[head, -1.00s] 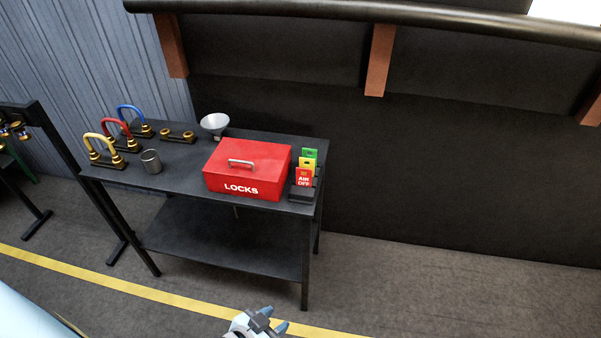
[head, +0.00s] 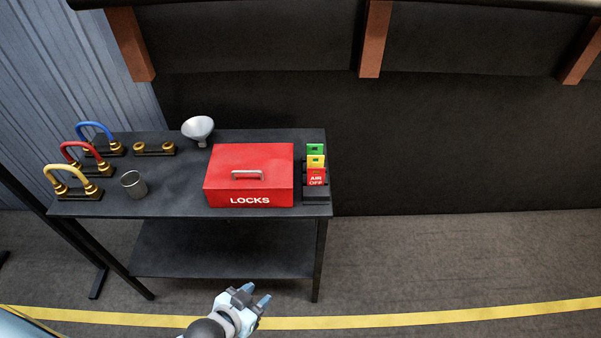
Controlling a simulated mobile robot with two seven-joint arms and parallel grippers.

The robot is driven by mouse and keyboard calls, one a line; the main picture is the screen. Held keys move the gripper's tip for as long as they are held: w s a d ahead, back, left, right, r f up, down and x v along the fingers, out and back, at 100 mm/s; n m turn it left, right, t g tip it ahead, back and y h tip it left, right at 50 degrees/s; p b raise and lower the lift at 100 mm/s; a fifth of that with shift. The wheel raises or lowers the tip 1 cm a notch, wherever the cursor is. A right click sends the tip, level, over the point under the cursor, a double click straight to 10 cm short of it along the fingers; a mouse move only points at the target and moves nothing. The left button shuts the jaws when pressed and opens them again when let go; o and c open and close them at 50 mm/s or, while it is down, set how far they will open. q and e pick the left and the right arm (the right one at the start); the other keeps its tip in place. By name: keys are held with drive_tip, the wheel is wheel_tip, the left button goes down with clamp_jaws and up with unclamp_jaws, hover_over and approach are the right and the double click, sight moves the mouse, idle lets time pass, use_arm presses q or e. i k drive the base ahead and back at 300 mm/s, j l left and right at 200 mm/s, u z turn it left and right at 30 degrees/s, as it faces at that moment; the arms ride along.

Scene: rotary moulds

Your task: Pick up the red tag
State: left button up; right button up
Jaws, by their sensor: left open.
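The red tag (head: 316,177), marked "AIR OFF", stands upright at the front of a small black holder (head: 316,194) near the right end of the dark table. A yellow tag (head: 315,161) and a green tag (head: 315,149) stand behind it in the same holder. My left gripper (head: 256,297) is open and empty, low in front of the table and apart from the tags. My right gripper is not in view.
A red "LOCKS" box (head: 249,176) stands just left of the tags on the table (head: 170,203). Coloured hose loops on blocks (head: 80,170), a metal cup (head: 133,185) and a funnel (head: 198,129) are further left. Open floor lies right of the table.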

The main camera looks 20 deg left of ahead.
sight(313, 179)
drive_tip(key=j, duration=0.9)
drive_tip(key=i+j, duration=0.1)
drive_tip(key=j, duration=0.8)
